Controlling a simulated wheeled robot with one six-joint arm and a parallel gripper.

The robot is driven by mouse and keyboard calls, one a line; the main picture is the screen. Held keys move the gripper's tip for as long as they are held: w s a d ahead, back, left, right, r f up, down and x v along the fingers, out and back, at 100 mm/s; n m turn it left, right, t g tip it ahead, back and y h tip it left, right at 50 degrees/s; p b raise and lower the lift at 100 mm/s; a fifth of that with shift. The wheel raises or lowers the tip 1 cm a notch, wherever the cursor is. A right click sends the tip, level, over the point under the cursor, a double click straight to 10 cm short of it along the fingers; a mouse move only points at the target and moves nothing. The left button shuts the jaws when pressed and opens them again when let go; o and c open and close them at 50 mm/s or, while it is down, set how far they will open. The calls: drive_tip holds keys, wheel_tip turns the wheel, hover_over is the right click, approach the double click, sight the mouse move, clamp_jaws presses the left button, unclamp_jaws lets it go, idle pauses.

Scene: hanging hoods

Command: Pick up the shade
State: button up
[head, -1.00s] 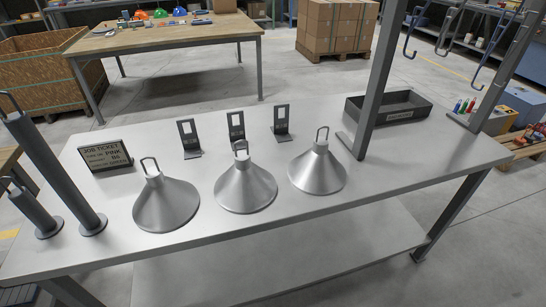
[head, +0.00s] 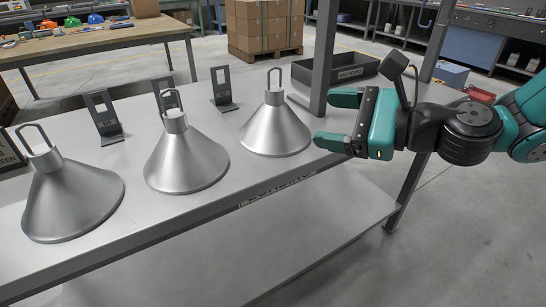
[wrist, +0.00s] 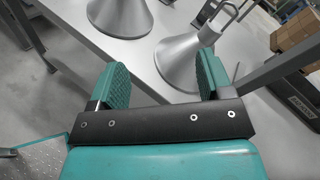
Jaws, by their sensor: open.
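Three silver cone shades with wire loops on top stand on the metal table (head: 225,215): a left shade (head: 70,200), a middle shade (head: 186,155) and a right shade (head: 274,125). My gripper (head: 328,119) is open and empty just right of the right shade, its two fingers pointing left towards it. In the wrist view my gripper (wrist: 160,85) shows its two teal fingers apart, with the right shade (wrist: 180,62) beyond and between them. Another shade (wrist: 120,15) stands farther off at the top. No contact between fingers and shade is clear.
Dark upright brackets (head: 102,118) stand behind the shades. A grey post (head: 323,60) rises behind my gripper, with a dark tray (head: 345,68) beyond it. A job ticket sign (head: 10,152) is cut off at the left. The front table edge is clear.

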drive_tip(key=w+d+f+m+t+b, duration=0.2)
drive_tip(key=w+d+f+m+t, duration=0.25)
drive_tip(key=m, duration=0.45)
drive_tip(key=h+p, duration=0.1)
drive_tip(key=p, duration=0.5)
approach(281, 97)
drive_tip(key=x, duration=0.4)
drive_tip(key=shift+a+f, duration=0.1)
drive_tip(key=shift+a, duration=0.1)
drive_tip(key=shift+p+x, duration=0.75)
drive_tip(key=shift+x, duration=2.4)
drive_tip(key=shift+w+d, duration=0.15)
clamp_jaws()
